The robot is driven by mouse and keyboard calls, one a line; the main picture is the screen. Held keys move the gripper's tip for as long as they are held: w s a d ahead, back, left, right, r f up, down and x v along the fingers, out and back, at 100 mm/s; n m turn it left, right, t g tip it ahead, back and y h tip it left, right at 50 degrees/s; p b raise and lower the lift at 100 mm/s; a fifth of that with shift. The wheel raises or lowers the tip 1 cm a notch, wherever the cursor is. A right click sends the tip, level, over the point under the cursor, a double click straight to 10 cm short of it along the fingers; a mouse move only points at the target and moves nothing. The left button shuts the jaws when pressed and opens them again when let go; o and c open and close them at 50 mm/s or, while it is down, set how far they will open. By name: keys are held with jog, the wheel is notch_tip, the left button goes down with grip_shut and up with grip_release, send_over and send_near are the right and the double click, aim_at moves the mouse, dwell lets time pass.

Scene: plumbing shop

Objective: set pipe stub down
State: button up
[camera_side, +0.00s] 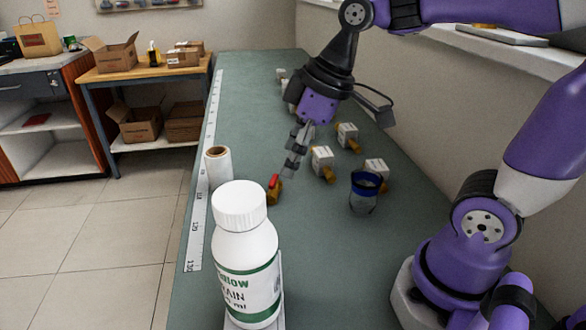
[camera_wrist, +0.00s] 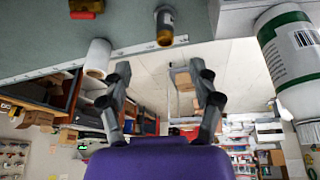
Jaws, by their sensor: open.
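My gripper (camera_side: 290,165) is over the green workbench (camera_side: 190,300), pointing down, with its fingers apart in the wrist view (camera_wrist: 163,85) and nothing between them. A white hollow cylinder (camera_side: 217,167) with a brown inside stands upright by the bench's left edge, left of my gripper. It may be the pipe stub, but I cannot be sure. It also shows in the wrist view (camera_wrist: 97,58), apart from the fingers. A brass fitting with a red top (camera_side: 273,189) sits just below and left of the fingertips in the side view; it also shows in the wrist view (camera_wrist: 85,8).
A large white bottle (camera_side: 245,255) stands in the foreground. A dark-blue-rimmed cup (camera_side: 364,192) and several small white boxes with brass parts (camera_side: 322,162) stand to the right. A grey-and-amber item (camera_wrist: 165,25) is near the bench edge. A ruler strip (camera_side: 197,225) runs along that edge.

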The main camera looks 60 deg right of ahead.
jog(key=s+d+f+m+t+h, duration=0.1)
jog(key=s+d+m+h, duration=0.1)
jog(key=s+m, duration=0.3)
jog(key=shift+s+d+f+m+t, duration=0.2)
jog(key=shift+s+d+m+t, duration=0.1)
jog(key=shift+d+m, duration=0.3)
